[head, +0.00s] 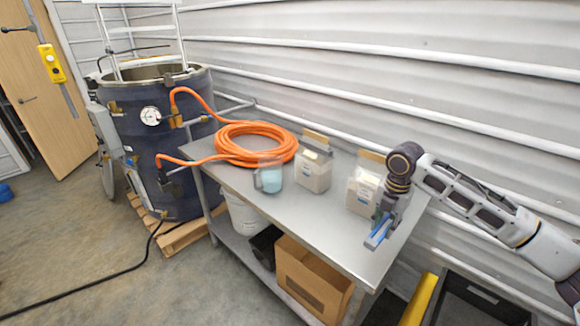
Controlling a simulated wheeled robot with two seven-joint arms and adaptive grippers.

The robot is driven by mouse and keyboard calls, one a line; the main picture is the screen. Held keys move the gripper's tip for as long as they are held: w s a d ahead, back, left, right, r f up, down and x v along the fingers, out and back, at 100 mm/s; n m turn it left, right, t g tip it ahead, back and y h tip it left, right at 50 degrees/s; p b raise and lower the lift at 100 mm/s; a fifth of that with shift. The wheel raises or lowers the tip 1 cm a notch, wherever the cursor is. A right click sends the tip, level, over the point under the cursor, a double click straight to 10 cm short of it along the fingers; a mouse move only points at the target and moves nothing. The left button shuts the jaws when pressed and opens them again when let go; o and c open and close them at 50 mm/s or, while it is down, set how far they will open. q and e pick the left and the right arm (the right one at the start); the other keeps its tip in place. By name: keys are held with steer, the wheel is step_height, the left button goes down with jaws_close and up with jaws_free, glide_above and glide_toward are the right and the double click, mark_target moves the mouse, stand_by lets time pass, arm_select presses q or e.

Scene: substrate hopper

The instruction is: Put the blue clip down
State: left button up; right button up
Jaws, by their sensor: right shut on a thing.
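The blue clip (377,236) is at the fingertips of my right gripper (382,222), near the right front part of the metal table (300,225). The gripper points down and is shut on the clip. I cannot tell whether the clip touches the table top. The gripper partly covers the right side of a cream bag (361,190) behind it. My left gripper is not in view.
Another cream bag (313,171), a light blue jug (269,179) and a coiled orange hose (256,144) stand on the table. A large dark drum (180,150) is at the left. A cardboard box (308,283) sits on the lower shelf. The front middle of the table top is bare.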

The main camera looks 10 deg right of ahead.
stand_by(0.7)
glide_above(375, 253)
steer(key=shift+f, duration=2.5)
steer(key=shift+f, duration=0.1)
steer(key=shift+f, duration=2.4)
steer(key=o, duration=1)
steer(key=shift+f, duration=0.1)
step_height(375, 253, up, 12)
steer(key=shift+r, duration=0.15)
